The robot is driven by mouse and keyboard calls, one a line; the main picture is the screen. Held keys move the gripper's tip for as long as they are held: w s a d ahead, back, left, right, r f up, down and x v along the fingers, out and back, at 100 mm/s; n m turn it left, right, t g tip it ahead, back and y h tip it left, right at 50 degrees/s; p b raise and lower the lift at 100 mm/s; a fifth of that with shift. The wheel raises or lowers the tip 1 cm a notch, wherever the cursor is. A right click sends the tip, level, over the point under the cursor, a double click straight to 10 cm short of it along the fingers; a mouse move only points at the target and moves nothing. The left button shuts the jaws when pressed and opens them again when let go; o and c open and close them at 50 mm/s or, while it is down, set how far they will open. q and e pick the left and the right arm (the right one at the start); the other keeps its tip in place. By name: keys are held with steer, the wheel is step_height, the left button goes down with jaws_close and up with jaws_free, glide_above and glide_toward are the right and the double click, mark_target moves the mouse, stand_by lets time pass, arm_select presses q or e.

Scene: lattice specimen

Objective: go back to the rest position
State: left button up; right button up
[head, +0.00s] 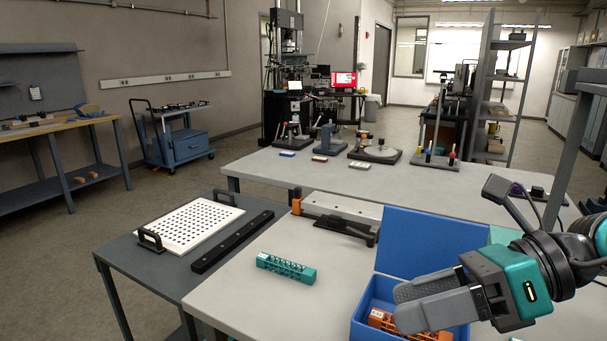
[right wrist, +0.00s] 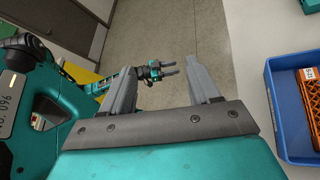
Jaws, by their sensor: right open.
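My right gripper (head: 398,305) is open and empty, in front of the blue box in the head view. In the right wrist view its two fingers stand wide apart with only floor and my left arm behind them. My left gripper (right wrist: 173,68) shows small in that view, fingers apart and nothing between them; it is outside the head view. An orange lattice specimen (head: 382,319) lies in the blue box (head: 362,318), partly hidden by my right gripper; it also shows in the right wrist view (right wrist: 308,88). A teal lattice specimen (head: 286,268) lies on the light table.
The light table (head: 235,300) also holds a grey fixture (head: 340,212) with an orange end. A black bar (head: 232,242) and a white perforated plate (head: 195,224) with black handles lie to the left. The box's blue lid (head: 430,245) stands up behind it. Another table with devices stands beyond.

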steer(key=a+r+m+t+y, duration=0.3)
steer(key=a+r+m+y, duration=0.1)
steer(key=r+y, duration=0.1)
steer(key=w+d+m+t+h, duration=0.3)
steer(key=m+t, duration=0.4)
steer(key=m, duration=0.3)
steer(key=w+d+m+t+h, duration=0.4)
steer(key=m+t, duration=0.4)
steer(key=m, duration=0.2)
steer(key=d+f+m+g+h, duration=0.3)
steer(key=d+f+m+h, duration=0.3)
steer(key=f+m+h, duration=0.6)
steer(key=s+a+f+m+g+y, duration=0.1)
steer(key=s+a+f+m+g, duration=0.2)
steer(key=s+f+m+g, duration=1.05)
arm_select(q)
steer(key=shift+s+a+f+b, duration=0.1)
steer(key=shift+f+b, duration=1.1)
steer(key=shift+b, duration=0.05)
steer(key=shift+s+f+b, duration=0.1)
steer(key=shift+f+b, duration=1.1)
arm_select(e)
step_height(320, 180, down, 22)
steer(key=w+a+n+t+y, duration=0.1)
steer(key=a+n+t+y, duration=0.1)
steer(key=n+t, duration=0.3)
steer(key=shift+w+a+t, duration=0.3)
steer(key=shift+w+t, duration=0.05)
steer(key=shift+t, duration=0.7)
